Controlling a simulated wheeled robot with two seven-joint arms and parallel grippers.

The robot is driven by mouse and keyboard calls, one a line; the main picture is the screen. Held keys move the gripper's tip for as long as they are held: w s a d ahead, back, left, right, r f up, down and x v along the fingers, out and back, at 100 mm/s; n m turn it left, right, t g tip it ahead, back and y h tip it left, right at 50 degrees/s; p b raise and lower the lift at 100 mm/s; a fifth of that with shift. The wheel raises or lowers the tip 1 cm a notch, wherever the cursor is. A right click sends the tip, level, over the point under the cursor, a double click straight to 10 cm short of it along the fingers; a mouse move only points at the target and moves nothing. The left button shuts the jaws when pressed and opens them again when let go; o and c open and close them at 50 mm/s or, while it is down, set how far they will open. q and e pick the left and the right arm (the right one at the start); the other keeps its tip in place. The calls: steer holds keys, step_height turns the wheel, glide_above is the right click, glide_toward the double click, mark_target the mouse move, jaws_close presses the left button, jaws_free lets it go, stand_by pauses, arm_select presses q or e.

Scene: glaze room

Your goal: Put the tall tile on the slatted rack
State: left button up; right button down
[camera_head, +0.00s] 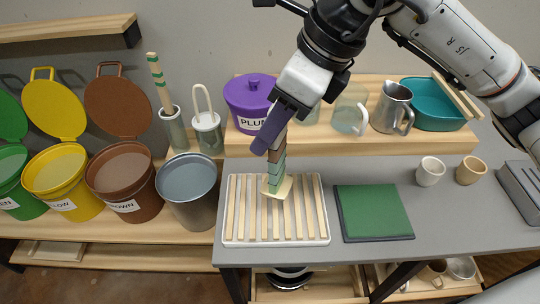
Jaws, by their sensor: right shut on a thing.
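The tall tile (272,172) is a narrow upright piece with brown and green bands and a pale cream foot. It is over the slatted rack (240,215), which has a white frame and pale wooden slats. The foot overlaps the middle slats, and I cannot tell whether it touches them. My right gripper (271,137) comes down from above and is shut on the upper part of the tile, hiding its top. My left gripper is not in view.
A green mat (373,211) lies right of the rack. Two small cups (430,171) (470,170) stand beyond it. Behind, a wooden shelf (340,140) holds a purple lidded pot (249,98), a metal pitcher (392,105) and a teal basin (432,104). Lidded buckets (128,190) stand left.

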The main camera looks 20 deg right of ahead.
mark_target(272, 150)
steer(key=shift+f, duration=2.8)
steer(key=c, duration=1.1)
jaws_free()
steer(key=shift+r, duration=0.25)
steer(key=v, duration=1.1)
steer(key=shift+s+d+r, duration=0.15)
steer(key=shift+d+r, duration=0.05)
steer(key=shift+r, duration=0.1)
